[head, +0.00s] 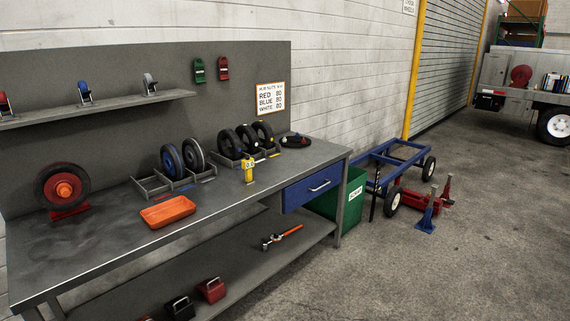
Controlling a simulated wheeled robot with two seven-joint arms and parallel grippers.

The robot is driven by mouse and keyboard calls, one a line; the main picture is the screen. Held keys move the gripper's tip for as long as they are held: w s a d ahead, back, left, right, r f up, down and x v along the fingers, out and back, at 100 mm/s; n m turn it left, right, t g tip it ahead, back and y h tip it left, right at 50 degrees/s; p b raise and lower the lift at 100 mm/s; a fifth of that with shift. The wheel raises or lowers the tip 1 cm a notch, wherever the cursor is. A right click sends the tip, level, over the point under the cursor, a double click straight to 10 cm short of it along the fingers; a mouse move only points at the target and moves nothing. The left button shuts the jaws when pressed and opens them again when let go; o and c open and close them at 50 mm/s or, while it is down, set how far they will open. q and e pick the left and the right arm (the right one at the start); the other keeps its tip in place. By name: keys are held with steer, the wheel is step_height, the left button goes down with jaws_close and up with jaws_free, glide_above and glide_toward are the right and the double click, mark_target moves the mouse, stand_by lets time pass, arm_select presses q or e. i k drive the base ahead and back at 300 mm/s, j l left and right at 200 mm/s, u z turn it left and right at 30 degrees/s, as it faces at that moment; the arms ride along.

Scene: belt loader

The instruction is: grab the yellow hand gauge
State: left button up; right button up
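Neither of my grippers shows in the head view.
An orange tray (168,211) and a wheel on a red stand (63,188) are to the left. Wheel racks (176,184) stand behind. A blue drawer (312,187) is under the right end.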

mark_target(247, 165)
steer(key=i+l+u, duration=0.15)
steer(key=i+u, duration=0.25)
steer(key=i, duration=0.15)
steer(key=i+l+u, duration=0.3)
steer(key=i+u, duration=0.15)
steer(key=i+l+u, duration=0.4)
steer(key=i+l, duration=0.15)
steer(key=i+l+u, duration=0.4)
steer(key=l, duration=0.25)
steer(key=i+l+u, duration=0.4)
steer(key=l, duration=0.35)
steer(key=k+j, duration=0.05)
